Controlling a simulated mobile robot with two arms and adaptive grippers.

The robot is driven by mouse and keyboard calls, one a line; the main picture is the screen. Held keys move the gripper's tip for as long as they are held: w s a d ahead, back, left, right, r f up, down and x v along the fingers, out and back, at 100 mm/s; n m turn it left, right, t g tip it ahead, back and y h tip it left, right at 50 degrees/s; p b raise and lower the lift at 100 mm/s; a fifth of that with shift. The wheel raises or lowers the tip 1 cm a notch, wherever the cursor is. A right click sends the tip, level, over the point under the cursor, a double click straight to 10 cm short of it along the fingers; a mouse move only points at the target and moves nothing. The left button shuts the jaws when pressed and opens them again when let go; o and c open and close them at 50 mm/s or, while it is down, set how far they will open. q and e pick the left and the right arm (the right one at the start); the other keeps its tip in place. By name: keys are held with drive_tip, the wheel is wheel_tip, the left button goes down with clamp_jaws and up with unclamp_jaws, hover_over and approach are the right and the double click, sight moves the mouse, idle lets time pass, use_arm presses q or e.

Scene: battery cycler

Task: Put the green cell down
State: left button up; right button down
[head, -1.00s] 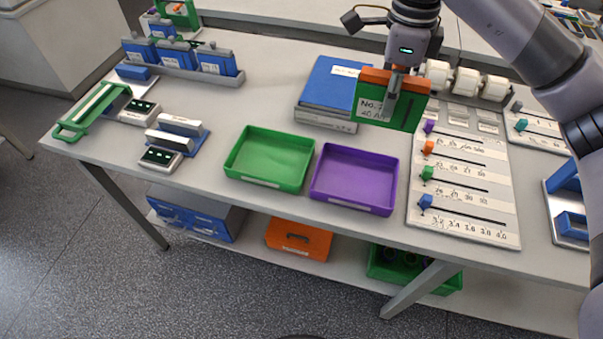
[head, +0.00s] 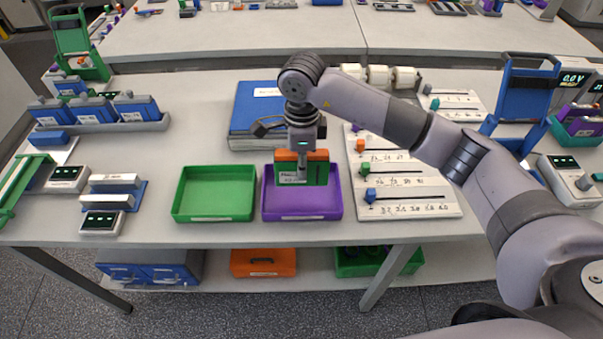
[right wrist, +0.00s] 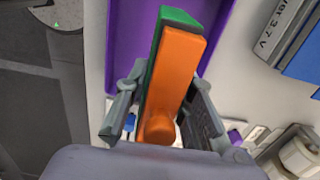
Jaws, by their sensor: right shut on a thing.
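The green cell (head: 320,174) has an orange top edge and a white label, and stands upright in my right gripper (head: 302,172). The right gripper is shut on it. In the head view the cell overlaps the back part of the purple tray (head: 303,211). In the right wrist view the cell (right wrist: 176,72) lies between the two fingers, with the purple tray (right wrist: 122,45) behind it. I cannot tell how much space is between the cell's lower edge and the tray floor. My left gripper is not in view.
An empty green tray (head: 215,193) stands left of the purple one. Blue binders (head: 258,105) lie behind. A slider board (head: 405,200) with coloured knobs is at the right. Several blue cells (head: 92,110) stand in a rack at the left.

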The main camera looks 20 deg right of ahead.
drive_tip(key=shift+f+p, duration=0.6)
drive_tip(key=shift+f, duration=1.75)
drive_tip(key=shift+w+f, duration=0.1)
drive_tip(key=shift+f, duration=0.1)
drive_tip(key=c, duration=1.4)
unclamp_jaws()
drive_tip(key=shift+o, duration=0.2)
